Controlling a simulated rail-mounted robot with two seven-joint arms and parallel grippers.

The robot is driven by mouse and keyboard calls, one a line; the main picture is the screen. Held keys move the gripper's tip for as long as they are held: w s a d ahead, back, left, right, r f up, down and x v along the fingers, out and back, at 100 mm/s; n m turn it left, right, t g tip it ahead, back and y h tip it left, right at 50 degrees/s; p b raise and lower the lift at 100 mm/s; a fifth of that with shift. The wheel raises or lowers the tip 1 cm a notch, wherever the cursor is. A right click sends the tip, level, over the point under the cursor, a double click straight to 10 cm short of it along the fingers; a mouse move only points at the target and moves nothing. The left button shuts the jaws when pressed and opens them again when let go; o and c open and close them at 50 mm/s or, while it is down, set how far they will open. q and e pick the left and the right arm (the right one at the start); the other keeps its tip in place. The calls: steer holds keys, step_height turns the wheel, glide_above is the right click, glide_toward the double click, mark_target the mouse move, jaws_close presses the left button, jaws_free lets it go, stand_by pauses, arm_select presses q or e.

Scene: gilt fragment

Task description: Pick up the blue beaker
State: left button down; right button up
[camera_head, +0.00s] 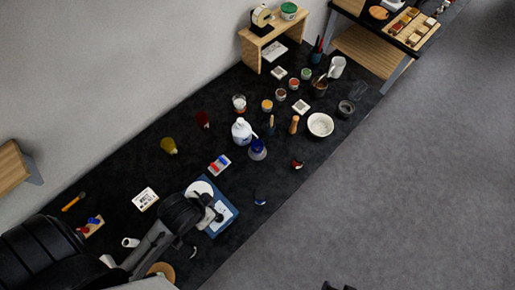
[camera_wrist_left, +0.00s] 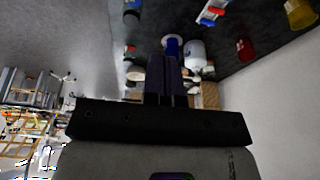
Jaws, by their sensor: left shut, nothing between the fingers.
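The blue beaker (camera_head: 257,150) looks like a clear vessel with deep blue in it, standing on the dark bench beside a white jug. In the left wrist view a blue vessel (camera_wrist_left: 172,46) shows just beyond the fingertips, partly hidden by them. My left gripper (camera_head: 217,214) is over the blue-edged board, apart from the beaker and to its lower left in the head view. Its fingers (camera_wrist_left: 166,62) are together and empty. Small dark shapes (camera_head: 337,287) at the bottom edge of the head view may be my right gripper; too little shows to tell.
The white jug (camera_head: 241,131) stands close to the beaker. A yellow vessel (camera_head: 169,145), a red vessel (camera_head: 203,119) and a red-and-blue block set (camera_head: 219,164) are to its left. Bare bench lies below the beaker.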

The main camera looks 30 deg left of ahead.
arm_select(q)
steer(key=c, duration=1.8)
jaws_free()
steer(key=o, duration=1.6)
